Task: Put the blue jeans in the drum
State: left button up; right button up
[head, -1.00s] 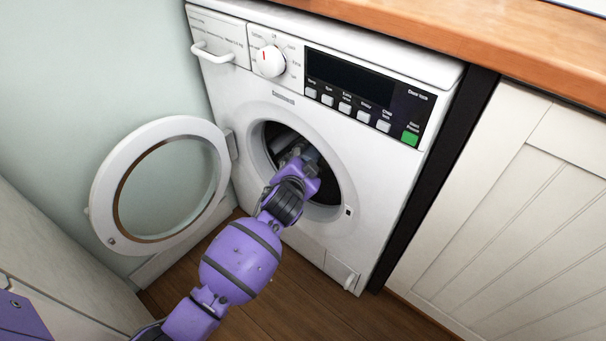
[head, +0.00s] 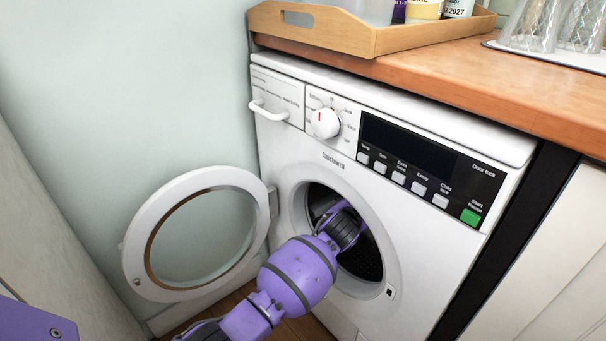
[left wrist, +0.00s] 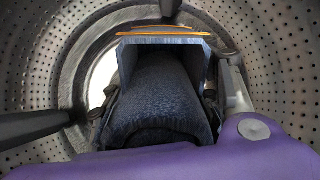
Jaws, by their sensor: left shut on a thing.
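The washing machine (head: 420,255) has its round door open to the left. My left arm reaches through the door opening into the drum (head: 362,262), whose perforated metal wall also surrounds the left wrist view (left wrist: 272,50). The left gripper (left wrist: 165,62) is inside the drum, its fingers hidden by the machine in the head view. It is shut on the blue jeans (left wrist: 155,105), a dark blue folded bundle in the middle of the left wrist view. The jeans are not visible in the head view. My right gripper is not in view.
The open door (head: 150,255) stands left of the opening, close to my arm. A wooden counter (head: 480,75) lies above the machine, with a wooden tray (head: 400,40) of containers and some glasses (head: 560,28). A pale wall is behind the door.

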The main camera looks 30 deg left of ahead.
pick_arm(q)
jog(key=shift+w+d+r, duration=0.1)
jog(key=shift+w+r, duration=0.15)
jog(key=shift+r, duration=0.1)
jog(key=o, duration=1.7)
jog(key=shift+c, duration=0.2)
jog(key=shift+s+f, duration=0.1)
jog(key=shift+f, duration=0.05)
jog(key=shift+s, duration=0.25)
jog(key=s+d+r, duration=0.1)
jog(key=s, duration=1.3)
jog(key=shift+s+d, duration=0.15)
jog(key=shift+s, duration=0.05)
